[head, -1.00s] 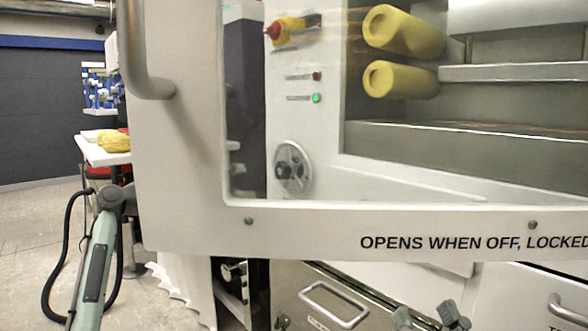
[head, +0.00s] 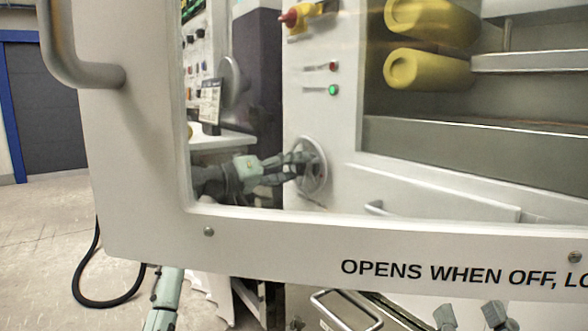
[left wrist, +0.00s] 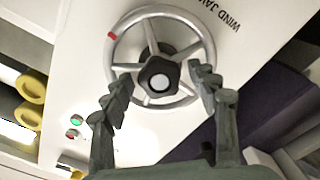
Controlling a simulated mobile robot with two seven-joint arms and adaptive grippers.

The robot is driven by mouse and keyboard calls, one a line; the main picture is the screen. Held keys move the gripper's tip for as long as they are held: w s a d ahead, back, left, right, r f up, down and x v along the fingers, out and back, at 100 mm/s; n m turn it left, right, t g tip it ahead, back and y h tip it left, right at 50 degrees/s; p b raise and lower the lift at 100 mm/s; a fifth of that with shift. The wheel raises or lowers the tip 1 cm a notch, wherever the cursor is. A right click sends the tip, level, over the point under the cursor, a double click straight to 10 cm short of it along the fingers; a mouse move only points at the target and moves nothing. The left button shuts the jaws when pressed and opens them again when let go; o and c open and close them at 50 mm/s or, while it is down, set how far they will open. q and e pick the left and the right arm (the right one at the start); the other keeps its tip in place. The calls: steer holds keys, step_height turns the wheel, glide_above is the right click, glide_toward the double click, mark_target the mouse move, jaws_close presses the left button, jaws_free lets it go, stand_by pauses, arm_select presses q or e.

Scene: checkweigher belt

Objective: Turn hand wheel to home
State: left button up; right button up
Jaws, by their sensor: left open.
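The hand wheel (head: 321,168) is a light metal ring on the white machine panel, seen through the clear guard window. In the left wrist view the wheel (left wrist: 153,53) has several spokes, a dark hub (left wrist: 158,80) and a red mark (left wrist: 110,35) on its upper left rim. My left gripper (head: 297,164) is at the wheel, behind the window. Its fingers (left wrist: 161,77) are open, one on each side of the hub, with gaps visible. Contact with the spokes cannot be told. My right gripper (head: 469,314) shows only two fingertips, apart, at the bottom edge.
The guard door (head: 150,190) with its window and tubular handle (head: 60,50) stands in front of the wheel. A red and yellow switch (head: 303,16), a red button and a lit green button (head: 334,90) are above it. Yellow rollers (head: 430,70) are at right.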

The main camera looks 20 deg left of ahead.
arm_select(q)
steer(key=shift+w+d, duration=0.2)
steer(key=shift+c, duration=0.2)
jaws_close()
